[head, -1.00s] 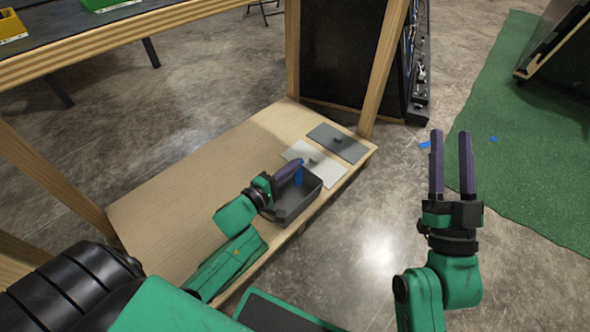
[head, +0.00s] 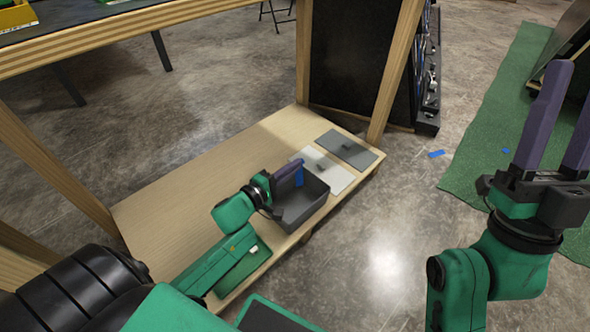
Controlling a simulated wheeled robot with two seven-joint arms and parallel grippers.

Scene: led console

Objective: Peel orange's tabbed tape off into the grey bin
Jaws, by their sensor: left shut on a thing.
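My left gripper (head: 292,171) has dark purple fingers and reaches over the dark grey bin (head: 306,212). I cannot tell whether the strip touches the bin. My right gripper (head: 570,88) is open and empty, raised at the right edge, with its fingers apart. I cannot make out the orange part that the task names in this view.
Wooden posts frame the shelf. Blue scraps (head: 436,154) lie on the floor near a green mat (head: 478,160).

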